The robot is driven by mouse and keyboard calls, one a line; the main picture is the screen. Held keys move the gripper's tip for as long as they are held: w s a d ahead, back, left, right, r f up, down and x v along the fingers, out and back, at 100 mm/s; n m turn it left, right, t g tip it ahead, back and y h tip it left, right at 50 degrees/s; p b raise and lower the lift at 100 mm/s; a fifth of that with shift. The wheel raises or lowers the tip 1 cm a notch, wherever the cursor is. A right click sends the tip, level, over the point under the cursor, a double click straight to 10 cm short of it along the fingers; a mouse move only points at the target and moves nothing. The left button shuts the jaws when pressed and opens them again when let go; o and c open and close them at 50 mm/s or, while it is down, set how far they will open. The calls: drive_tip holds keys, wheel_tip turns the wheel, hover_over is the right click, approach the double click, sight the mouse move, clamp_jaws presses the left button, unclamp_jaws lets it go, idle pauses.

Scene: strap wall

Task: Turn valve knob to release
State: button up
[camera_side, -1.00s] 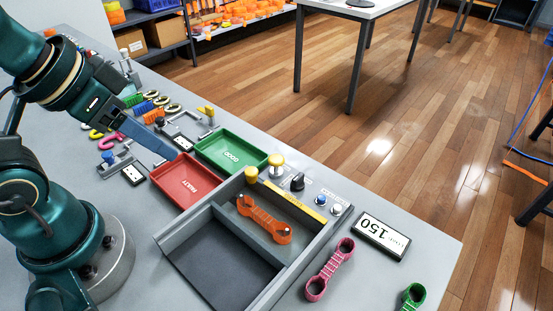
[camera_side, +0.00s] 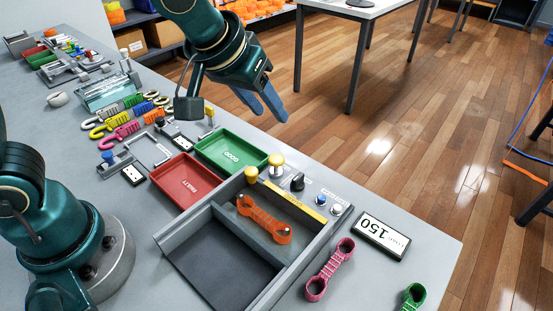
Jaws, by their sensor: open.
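A black knob (camera_side: 297,182) stands on the back panel of the grey test fixture (camera_side: 208,216), right of two yellow round caps (camera_side: 276,161). I take it to be the valve knob. Which way it is turned is too small to tell. Its top is uncovered. My gripper (camera_side: 270,112) has blue fingers, is open and empty, and hangs in the air above and behind the panel, up and slightly left of the knob in the picture. It touches nothing. An orange link (camera_side: 264,219) lies inside the fixture.
A green tray (camera_side: 208,146) and a red tray (camera_side: 160,181) lie left of the fixture. A blue button (camera_side: 321,199) and a silver button (camera_side: 336,209) sit right of the knob. A 150 display (camera_side: 381,235) and a pink link (camera_side: 330,269) lie farther right.

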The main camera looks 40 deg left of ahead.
drive_tip(key=m+g, duration=0.1)
hover_over(298, 176)
drive_tip(key=s+a, duration=0.1)
drive_tip(key=a, duration=0.1)
wheel_tip(298, 176, down, 4)
drive_tip(key=shift+m+g, duration=0.4)
drive_tip(key=shift+g, duration=0.1)
drive_tip(key=f, duration=0.1)
drive_tip(key=s+d+f, duration=0.1)
drive_tip(key=d+f, duration=0.1)
drive_tip(key=f, duration=0.1)
drive_tip(key=shift+s, duration=0.2)
drive_tip(key=shift+x, duration=2.45)
clamp_jaws()
